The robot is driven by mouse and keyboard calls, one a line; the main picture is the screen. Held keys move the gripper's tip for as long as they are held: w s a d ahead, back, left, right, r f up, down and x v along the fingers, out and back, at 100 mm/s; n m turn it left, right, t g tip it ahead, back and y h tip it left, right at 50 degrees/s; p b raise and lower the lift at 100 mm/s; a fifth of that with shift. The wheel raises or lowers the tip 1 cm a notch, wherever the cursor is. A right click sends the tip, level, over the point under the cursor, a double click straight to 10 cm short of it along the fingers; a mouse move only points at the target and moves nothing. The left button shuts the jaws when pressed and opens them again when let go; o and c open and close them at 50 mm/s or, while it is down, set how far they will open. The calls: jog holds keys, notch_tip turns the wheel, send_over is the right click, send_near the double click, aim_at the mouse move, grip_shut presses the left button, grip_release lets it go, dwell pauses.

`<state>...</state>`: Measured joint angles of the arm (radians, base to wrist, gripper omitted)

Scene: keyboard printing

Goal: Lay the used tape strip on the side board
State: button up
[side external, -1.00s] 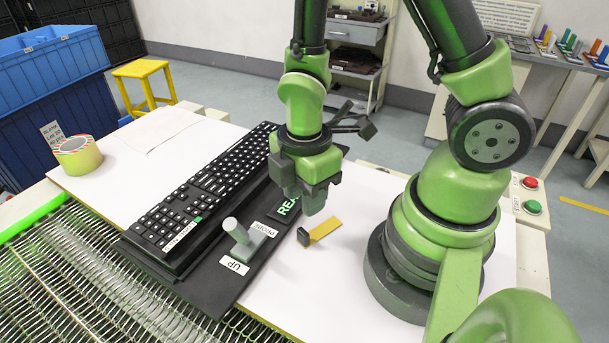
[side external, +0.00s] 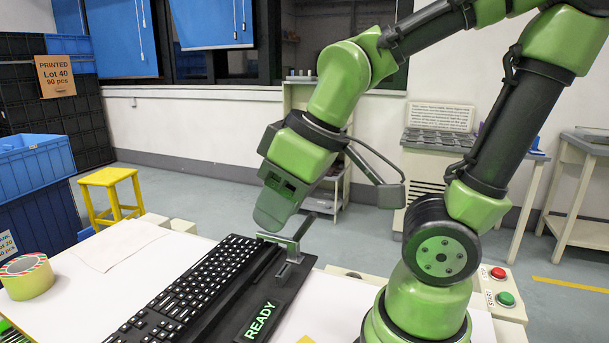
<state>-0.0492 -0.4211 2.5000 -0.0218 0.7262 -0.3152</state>
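My gripper (side external: 278,205) is above the far end of the keyboard (side external: 190,290), seen from the side. Its fingers overlap in this view, so I cannot tell whether they are open or hold anything. A yellow strip (side external: 306,340) shows only as a sliver at the bottom edge, on the white surface; I cannot tell whether it is the used tape strip. My gripper is well above and behind it. No board is clearly marked as the side board; the white work surface (side external: 335,297) lies right of the fixture.
A grey bracket (side external: 290,242) stands on the black fixture (side external: 282,290) close below my gripper. The lit READY panel (side external: 259,321) is at its near end. A tape roll (side external: 26,277) and paper sheet (side external: 118,245) lie left. Red and green buttons (side external: 501,285) are right.

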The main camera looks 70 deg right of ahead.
jog(key=s+r+m, duration=0.1)
jog(key=s+r+m+t, duration=0.1)
jog(key=m, duration=0.1)
jog(key=s+r+m+t, duration=0.1)
jog(key=r+m, duration=0.1)
jog(key=shift+s+a+r+y, duration=0.1)
jog(key=shift+s+y, duration=0.05)
jog(key=shift+y, duration=0.15)
jog(key=shift+c, duration=0.3)
dwell(0.5)
